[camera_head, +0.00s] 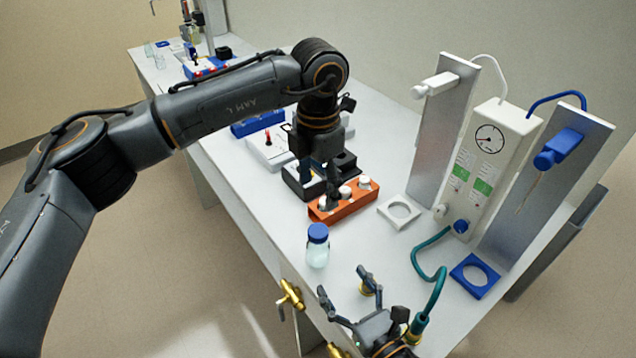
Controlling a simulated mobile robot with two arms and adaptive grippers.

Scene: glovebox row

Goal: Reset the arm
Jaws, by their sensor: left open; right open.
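My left arm reaches in from the left across the bench. Its gripper (331,197) points down at the orange rack (352,206), with its fingertips at the rack's left part. It is open, though its fingers look close together from this angle. Whether it touches the rack or a white-capped vial (345,192) there, I cannot tell. My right gripper (346,284) is low in the picture near the bench's front edge. Its fingers are spread wide, with nothing between them.
A blue-capped bottle (317,246) stands between the grippers. White (383,208) and blue (456,278) ring holders lie to the right, before a gauge unit (487,170) and metal panels. A teal hose (415,252) runs down beside my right gripper. Brass valves (291,293) line the front edge.

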